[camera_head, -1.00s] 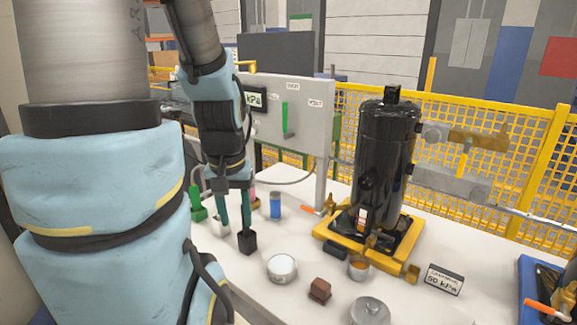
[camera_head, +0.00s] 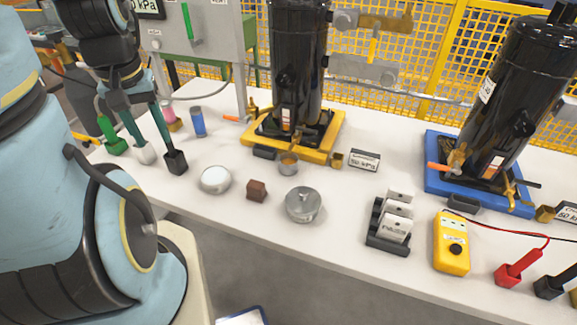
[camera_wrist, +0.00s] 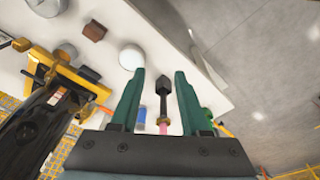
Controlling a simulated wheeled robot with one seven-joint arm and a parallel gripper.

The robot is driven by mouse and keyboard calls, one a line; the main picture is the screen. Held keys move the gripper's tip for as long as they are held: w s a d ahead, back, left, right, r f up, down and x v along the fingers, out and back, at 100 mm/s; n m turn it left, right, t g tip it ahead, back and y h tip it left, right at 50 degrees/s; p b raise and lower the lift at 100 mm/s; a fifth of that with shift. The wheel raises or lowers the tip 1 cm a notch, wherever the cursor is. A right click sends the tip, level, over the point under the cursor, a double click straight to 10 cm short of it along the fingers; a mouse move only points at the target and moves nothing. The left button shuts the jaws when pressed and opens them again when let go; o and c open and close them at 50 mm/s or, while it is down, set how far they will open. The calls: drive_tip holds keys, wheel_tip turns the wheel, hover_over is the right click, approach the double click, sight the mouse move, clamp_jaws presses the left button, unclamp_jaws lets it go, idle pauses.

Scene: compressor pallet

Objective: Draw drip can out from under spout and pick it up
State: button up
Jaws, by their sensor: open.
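The drip can (camera_head: 288,164) is a small open metal cup with amber inside, on the white table at the front of the yellow compressor pallet (camera_head: 322,157). The spout is hard to make out; a brass fitting shows just above the can. In the wrist view, the can (camera_wrist: 66,50) appears as a small grey round beside the pallet. My gripper (camera_head: 152,145) is open and empty at the left end of the table, well left of the can. In the wrist view, its two teal fingers (camera_wrist: 160,72) stand apart, with a black-ended item showing between them.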

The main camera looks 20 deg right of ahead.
drive_tip(key=shift+w+d, duration=0.1)
drive_tip(key=shift+d, duration=0.1)
drive_tip(key=shift+c, duration=0.7)
drive_tip(key=w+d+f+m, duration=0.1)
drive_tip(key=d+f, duration=0.1)
drive_tip(key=d, duration=0.2)
drive_tip(key=w+d+f+m+b, duration=0.1)
drive_tip(key=w+d, duration=0.1)
drive_tip(key=d, duration=0.2)
drive_tip(key=w+d+f+m+h, duration=0.1)
drive_tip(key=d+f, duration=0.1)
drive_tip(key=d, duration=0.3)
drive_tip(key=shift+w+f+m+t+b, duration=0.25)
drive_tip(key=shift+f+m+t+b, duration=0.05)
drive_tip(key=shift+f+m+b, duration=0.1)
clamp_jaws()
drive_tip(key=m+h+b, duration=0.1)
drive_tip(key=m, duration=0.3)
approach(288, 157)
drive_tip(key=s+a+r, duration=0.2)
drive_tip(key=s+r, duration=0.1)
drive_tip(key=s, duration=0.1)
drive_tip(key=shift+t, duration=0.3)
drive_tip(key=x, duration=0.4)
drive_tip(key=p+x, duration=0.1)
drive_tip(key=x, duration=0.4)
drive_tip(key=shift+s+d+f+p, duration=0.1)
drive_tip(key=shift+d+p, duration=0.15)
drive_tip(key=shift+p, duration=0.05)
